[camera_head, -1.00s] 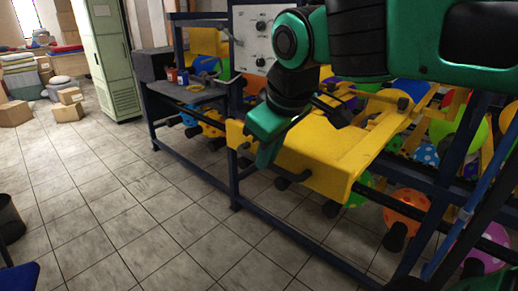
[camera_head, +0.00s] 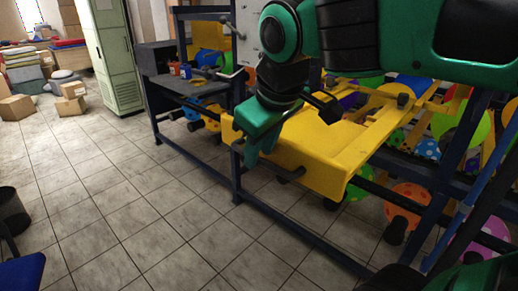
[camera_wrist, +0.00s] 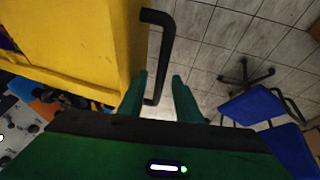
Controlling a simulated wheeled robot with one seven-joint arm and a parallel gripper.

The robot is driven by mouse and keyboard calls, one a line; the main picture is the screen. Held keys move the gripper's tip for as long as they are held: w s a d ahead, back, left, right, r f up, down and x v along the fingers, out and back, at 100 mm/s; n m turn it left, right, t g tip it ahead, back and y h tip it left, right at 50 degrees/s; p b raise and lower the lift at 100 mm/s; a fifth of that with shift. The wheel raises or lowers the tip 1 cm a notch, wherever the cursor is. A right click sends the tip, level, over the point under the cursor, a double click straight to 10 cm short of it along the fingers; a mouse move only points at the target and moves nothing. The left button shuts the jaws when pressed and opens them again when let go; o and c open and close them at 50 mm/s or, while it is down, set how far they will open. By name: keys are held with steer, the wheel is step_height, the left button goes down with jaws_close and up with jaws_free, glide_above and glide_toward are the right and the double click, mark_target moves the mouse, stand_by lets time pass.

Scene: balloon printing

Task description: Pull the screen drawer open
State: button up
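The yellow screen drawer (camera_head: 330,155) sits in the dark blue frame of the printing machine. Its black bar handle (camera_head: 287,176) sticks out from the front. In the wrist view the yellow drawer (camera_wrist: 85,45) fills the upper left, with the black handle (camera_wrist: 165,45) beside it. My gripper (camera_head: 255,152) is at the drawer's front, near the left end of the handle. In the wrist view my gripper (camera_wrist: 160,98) is open, with one finger on each side of the handle's near end. Gaps show between both fingers and the bar. Whether they touch it elsewhere is hidden.
Blue frame rails (camera_head: 310,245) run below the drawer. Balloons (camera_head: 408,197) hang behind and under it. A blue chair (camera_wrist: 265,125) stands to the right in the wrist view. The tiled floor (camera_head: 150,215) in front of the machine is clear.

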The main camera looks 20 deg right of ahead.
steer(key=v, duration=1)
steer(key=shift+r, duration=0.35)
steer(key=shift+s, duration=0.2)
